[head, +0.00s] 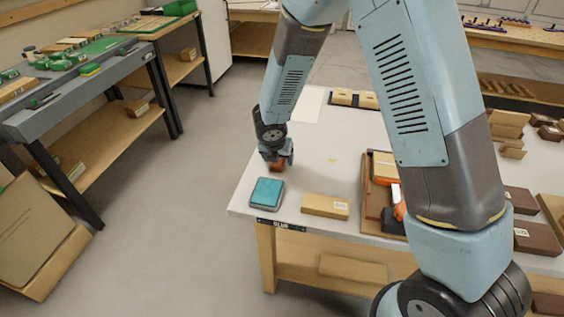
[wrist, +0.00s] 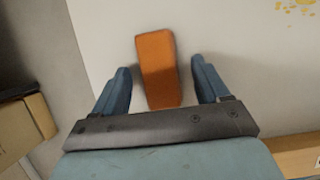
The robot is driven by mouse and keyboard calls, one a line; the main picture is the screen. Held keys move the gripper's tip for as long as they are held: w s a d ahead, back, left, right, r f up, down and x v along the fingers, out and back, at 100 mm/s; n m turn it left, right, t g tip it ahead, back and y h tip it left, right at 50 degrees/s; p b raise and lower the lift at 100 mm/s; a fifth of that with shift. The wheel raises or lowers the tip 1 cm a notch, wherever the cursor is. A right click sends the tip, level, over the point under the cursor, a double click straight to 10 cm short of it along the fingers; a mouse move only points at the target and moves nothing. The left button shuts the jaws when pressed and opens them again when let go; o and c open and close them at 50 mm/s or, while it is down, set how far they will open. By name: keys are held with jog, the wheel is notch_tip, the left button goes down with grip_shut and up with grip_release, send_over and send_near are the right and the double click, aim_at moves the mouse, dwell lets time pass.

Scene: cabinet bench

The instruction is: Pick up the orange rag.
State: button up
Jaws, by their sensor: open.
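The orange rag (wrist: 158,68) looks like a small folded orange block in the wrist view, lying on the white bench top (wrist: 225,50). My gripper (wrist: 165,78) is open, with one blue finger on each side of the rag's near end and a gap on both sides. The rag's far end reaches out past the fingertips. In the head view my gripper (head: 277,155) points down at the bench's left side, and the rag (head: 277,166) shows only partly beneath it. Whether the fingers touch the bench top cannot be told.
A teal box (head: 266,193) lies just in front of my gripper, near the bench's corner. A tan box (head: 325,206) and a brown tray (head: 372,203) with items stand to the right. The bench top right of my gripper (head: 325,160) is clear.

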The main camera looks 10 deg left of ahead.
jog(key=shift+f, duration=0.1)
jog(key=c, duration=1.1)
jog(key=shift+w+r, duration=0.1)
jog(key=shift+r, duration=0.35)
notch_tip(320, 180, up, 2)
jog(key=shift+r, duration=0.1)
jog(key=s+d+r, duration=0.2)
jog(key=s+r, duration=0.8)
jog(key=s, duration=0.4)
jog(key=shift+d, duration=0.4)
